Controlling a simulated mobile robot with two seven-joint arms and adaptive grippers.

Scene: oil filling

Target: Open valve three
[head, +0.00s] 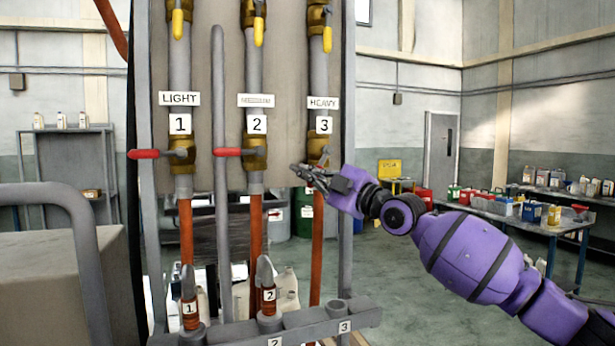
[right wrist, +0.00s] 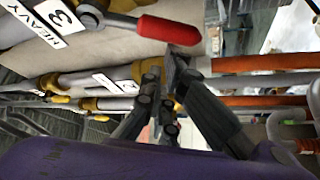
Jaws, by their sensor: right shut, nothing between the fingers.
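Valve three (head: 318,150) is a brass body on the right-hand pipe, below the HEAVY label and the number 3 plate (head: 324,124). In the right wrist view its lever has a red grip (right wrist: 168,30) that points right, away from the labels; in the head view I cannot make out this grip. My right gripper (head: 303,172) is just below the valve body. In the right wrist view its fingers (right wrist: 168,78) are shut and empty, close to the red grip; I cannot tell if they touch it. My left gripper is not in view.
Valve one (head: 181,152) and valve two (head: 254,152) have red levers pointing left. Yellow-handled valves (head: 258,30) sit above. Below stands a grey manifold (head: 310,322) with numbered outlets. A table with containers (head: 560,228) is at the right. The floor between is clear.

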